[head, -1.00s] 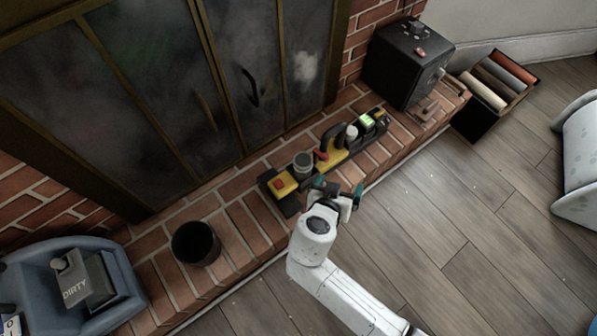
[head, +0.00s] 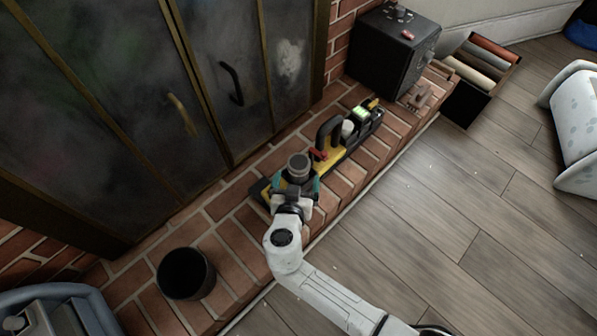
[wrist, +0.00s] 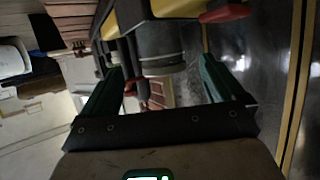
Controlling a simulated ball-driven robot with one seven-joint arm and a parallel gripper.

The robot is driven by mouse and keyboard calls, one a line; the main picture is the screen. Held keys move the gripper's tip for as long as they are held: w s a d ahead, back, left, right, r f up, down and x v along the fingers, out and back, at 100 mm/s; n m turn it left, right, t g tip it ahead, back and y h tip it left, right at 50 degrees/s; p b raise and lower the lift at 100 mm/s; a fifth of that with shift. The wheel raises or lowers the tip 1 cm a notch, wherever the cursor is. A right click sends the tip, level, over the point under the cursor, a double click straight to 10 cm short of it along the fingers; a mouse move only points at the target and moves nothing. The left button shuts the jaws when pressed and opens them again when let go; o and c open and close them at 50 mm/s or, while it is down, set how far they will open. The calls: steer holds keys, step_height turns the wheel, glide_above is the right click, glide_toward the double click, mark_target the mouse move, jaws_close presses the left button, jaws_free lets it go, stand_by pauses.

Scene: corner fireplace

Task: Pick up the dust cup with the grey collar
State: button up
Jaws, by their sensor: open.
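The dust cup with the grey collar (head: 298,164) stands upright on the yellow and black vacuum unit (head: 327,152) lying along the brick hearth. My gripper (head: 296,184) is open right at the cup, on its near side, with a teal finger to each side. In the wrist view the grey cup (wrist: 160,46) shows ahead, between the two green fingers of my gripper (wrist: 165,75). I cannot tell whether either finger touches it. My gripper hides part of the vacuum unit's near end.
A dark open bin (head: 186,274) stands on the hearth at left. A black box-shaped stove (head: 392,52) and a crate of rolls (head: 465,100) are at the upper right. Glass fireplace doors (head: 235,80) rise behind the hearth. The wood floor (head: 450,210) at right is mostly clear.

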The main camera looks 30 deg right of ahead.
mark_target(297, 174)
steer(key=b+x, duration=0.2)
steer(key=x, duration=0.3)
steer(key=shift+w+f, duration=0.1)
steer(key=shift+w, duration=0.05)
steer(key=c, duration=1.1)
steer(key=shift+a, duration=0.1)
step_height(297, 174, up, 18)
steer(key=p, duration=0.7)
steer(key=shift+p, duration=0.4)
